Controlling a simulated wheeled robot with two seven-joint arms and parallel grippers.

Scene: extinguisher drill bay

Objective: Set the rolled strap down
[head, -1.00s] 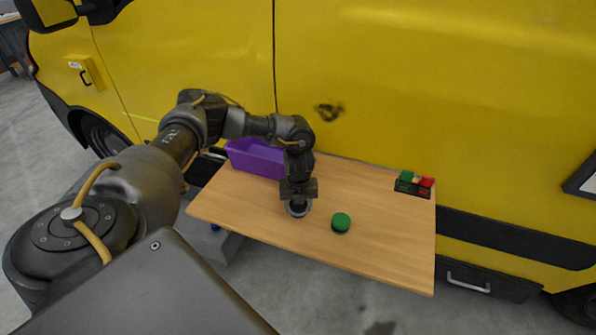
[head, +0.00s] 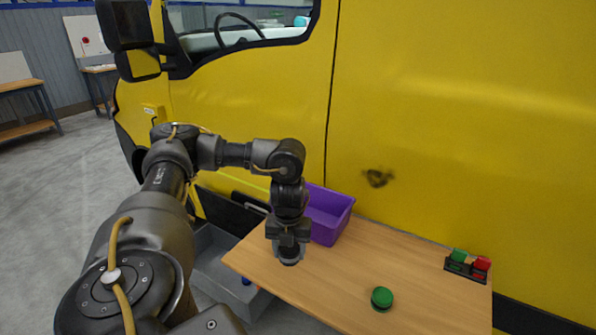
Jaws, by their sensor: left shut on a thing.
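My left gripper (head: 289,246) is shut on a small round grey thing (head: 289,257), which looks like the rolled strap. The fingers hide its upper part. In the head view it shows over the left end of the wooden table (head: 345,285), in front of the purple bin (head: 331,218). I cannot tell whether it touches the table top. A green round thing (head: 382,297) sits on the table to the right, apart from the gripper. My right gripper is not in view.
A small black rack (head: 466,268) with green and red blocks stands at the table's right end. A grey bin (head: 215,262) is on the floor left of the table. The yellow vehicle (head: 440,130) stands behind. The middle of the table is clear.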

